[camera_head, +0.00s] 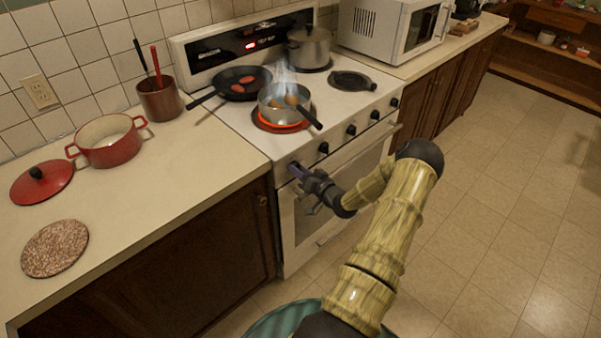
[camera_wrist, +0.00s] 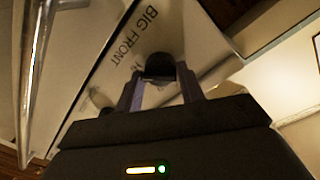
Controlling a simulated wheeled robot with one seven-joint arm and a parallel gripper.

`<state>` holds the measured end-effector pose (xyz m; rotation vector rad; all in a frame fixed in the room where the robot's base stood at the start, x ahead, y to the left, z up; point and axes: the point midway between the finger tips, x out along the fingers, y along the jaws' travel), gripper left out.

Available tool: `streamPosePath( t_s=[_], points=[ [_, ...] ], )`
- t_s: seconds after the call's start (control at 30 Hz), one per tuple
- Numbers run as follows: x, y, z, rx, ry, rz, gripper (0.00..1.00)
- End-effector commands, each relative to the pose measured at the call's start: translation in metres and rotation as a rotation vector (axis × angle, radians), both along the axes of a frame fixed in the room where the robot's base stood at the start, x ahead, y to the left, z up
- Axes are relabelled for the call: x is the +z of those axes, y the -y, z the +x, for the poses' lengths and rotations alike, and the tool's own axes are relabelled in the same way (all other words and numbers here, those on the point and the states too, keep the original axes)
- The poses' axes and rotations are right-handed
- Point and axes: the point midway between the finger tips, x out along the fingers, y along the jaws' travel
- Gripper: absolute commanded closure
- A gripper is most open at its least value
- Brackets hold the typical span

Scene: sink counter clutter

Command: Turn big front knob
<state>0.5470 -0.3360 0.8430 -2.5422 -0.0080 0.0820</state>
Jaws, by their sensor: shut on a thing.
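My gripper (camera_head: 298,170) is at the left end of the stove's front panel in the head view. In the wrist view my gripper (camera_wrist: 160,88) has its two fingers on either side of a dark knob (camera_wrist: 159,66), shut on it. The printed words "BIG FRONT" stand on the white panel beside this knob. In the head view the gripper mostly hides that knob. Several other black knobs run along the panel to the right, the nearest one (camera_head: 323,148) close to my gripper. The front burner (camera_head: 283,125) glows red under a steaming pot (camera_head: 275,105).
The oven door handle (camera_head: 350,160) runs below the knobs. A dark pan (camera_head: 240,84) and a lidded pot (camera_head: 309,48) stand at the back of the stove. A red pot (camera_head: 108,152) is on the left counter. The floor at the right is clear.

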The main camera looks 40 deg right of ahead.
Motion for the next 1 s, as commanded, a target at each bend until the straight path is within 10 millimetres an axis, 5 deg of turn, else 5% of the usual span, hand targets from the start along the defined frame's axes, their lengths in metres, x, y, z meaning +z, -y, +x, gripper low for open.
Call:
streamPosePath(
  t_s=[0.33, 0.37, 0.47, 0.8, 1.0],
  points=[
    [0.000, -0.001, 0.000, 0.000, -0.001, 0.007, 0.85],
    [0.000, -0.001, 0.000, 0.000, -0.001, 0.007, 0.60],
    [0.000, 0.000, 0.000, 0.000, -0.001, 0.006, 0.42],
    [0.000, 0.000, -0.002, 0.000, 0.000, 0.004, 0.42],
    [0.000, 0.001, -0.023, -0.002, -0.001, 0.003, 0.42]
  ],
)
